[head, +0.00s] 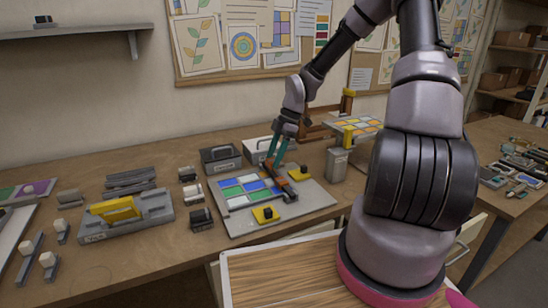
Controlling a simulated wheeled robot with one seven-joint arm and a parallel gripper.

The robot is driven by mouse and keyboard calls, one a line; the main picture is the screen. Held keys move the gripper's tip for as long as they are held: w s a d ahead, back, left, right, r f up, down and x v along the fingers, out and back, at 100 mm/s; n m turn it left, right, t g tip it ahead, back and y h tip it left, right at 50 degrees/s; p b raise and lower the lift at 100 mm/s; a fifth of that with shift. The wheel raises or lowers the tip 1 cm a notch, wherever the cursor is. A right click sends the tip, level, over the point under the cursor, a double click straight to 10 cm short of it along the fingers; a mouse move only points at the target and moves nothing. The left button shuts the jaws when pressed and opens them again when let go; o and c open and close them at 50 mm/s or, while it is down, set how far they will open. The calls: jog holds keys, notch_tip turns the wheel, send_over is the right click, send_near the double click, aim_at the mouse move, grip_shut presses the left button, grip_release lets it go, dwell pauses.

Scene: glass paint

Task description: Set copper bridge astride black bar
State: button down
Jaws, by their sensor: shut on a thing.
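My gripper (273,163) has teal fingers and points down over the grey board (315,203) in the head view. It is shut on the copper bridge (280,174), a small orange-brown piece at its fingertips. The black bar (289,192) lies slantwise on the board, just right of the coloured glass panes (240,190). The bridge appears at the far end of the bar; whether it straddles, touches or hovers over the bar is too small to tell.
Yellow pads with black knobs (265,214) sit on the board. A grey post (337,163) and a raised pane rack (355,127) stand right. Grey boxes (221,158) stand behind; a grey holder with a yellow block (116,208) is left.

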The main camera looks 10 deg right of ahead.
jog(key=shift+f, duration=1.1)
dwell(1.5)
jog(key=shift+f, duration=0.2)
jog(key=shift+r, duration=0.45)
dwell(1.2)
jog(key=shift+f, duration=0.45)
jog(key=shift+r, duration=0.4)
dwell(1.1)
jog(key=shift+f, duration=0.45)
jog(key=shift+r, duration=0.65)
dwell(0.4)
